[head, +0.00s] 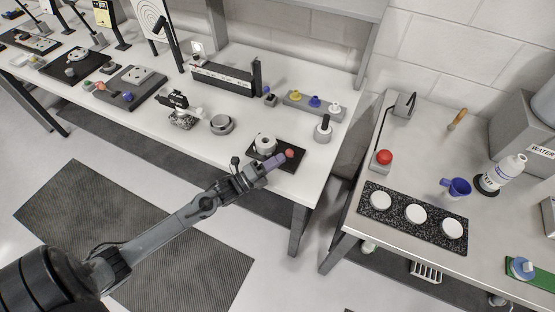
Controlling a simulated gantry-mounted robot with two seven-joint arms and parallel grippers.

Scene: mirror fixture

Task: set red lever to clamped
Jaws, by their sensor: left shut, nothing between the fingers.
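The mirror fixture with the red lever is on the white bench, near its front right corner. It has a black base plate (297,163) with a pale round mount (265,143) on it. The red lever's round knob (290,153) shows at the right of the mount. My left gripper (282,158) reaches in from the lower left, its purple fingers shut and their tips right at the knob. I cannot tell whether they touch it. The lever's shaft is hidden by the fingers, so its setting is unclear. My right gripper is out of view.
Behind the fixture are a grey round piece (222,124), a block with coloured knobs (314,104) and a black-handled item (323,129).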

